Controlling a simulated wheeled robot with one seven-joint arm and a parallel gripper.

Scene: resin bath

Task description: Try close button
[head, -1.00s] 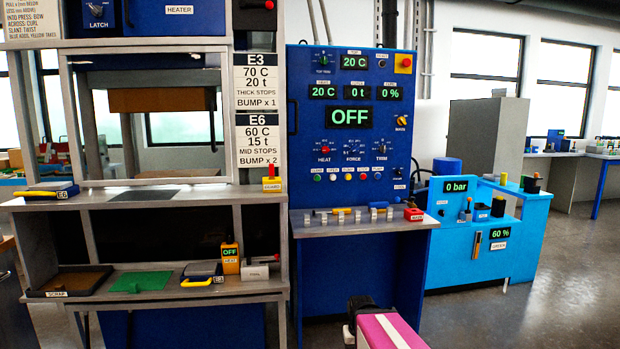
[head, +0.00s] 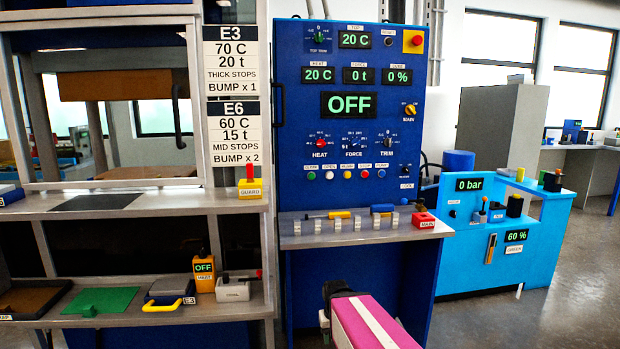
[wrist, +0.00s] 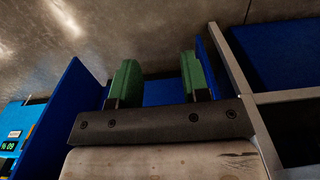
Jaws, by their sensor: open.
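A blue control panel (head: 289,150) stands upright in the middle of the head view. A row of small round buttons crosses it below the dials: green (head: 311,175), white (head: 329,175), yellow (head: 347,174), red (head: 365,174) and blue (head: 382,173). Their labels are too small to read surely. The large display (head: 348,105) reads OFF. My gripper (wrist: 158,82) shows in the wrist view with two green fingers apart and nothing between them. Blue surfaces lie beyond and beside the fingers. No button shows in the wrist view. My arm shows low in the head view, below the panel's shelf.
A grey shelf (head: 345,238) with small blocks and a red box (head: 424,220) juts out under the panel. A framed press (head: 110,186) stands left. A light-blue unit (head: 495,255) stands right. Grey floor (head: 575,290) is open at far right.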

